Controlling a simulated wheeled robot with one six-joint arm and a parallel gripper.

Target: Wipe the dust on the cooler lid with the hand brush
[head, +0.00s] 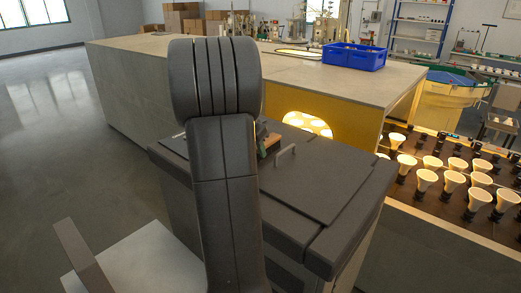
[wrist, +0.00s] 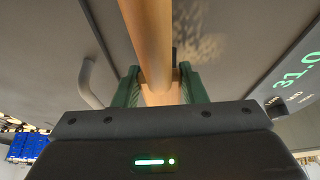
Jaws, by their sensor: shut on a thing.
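The cooler lid (head: 325,185) is a dark grey, flat lid with a raised bar handle (head: 286,155). In the wrist view the lid (wrist: 45,40) fills the background, with its handle (wrist: 88,85) at the left. A pale, mottled dust patch (wrist: 203,45) shows on the lid, just right of the brush. My gripper (wrist: 162,88) has green fingers and is shut on the wooden hand brush (wrist: 148,35). The brush's bristles are not clearly seen, and I cannot tell whether they touch the lid. In the head view my arm hides most of the gripper and brush.
A display reading 31.0 (wrist: 297,72) is at the right in the wrist view. Behind the cooler is a long counter (head: 130,55) with a blue crate (head: 354,57). A rack of several bulbs (head: 440,172) stands at the right. Open floor (head: 45,130) lies at the left.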

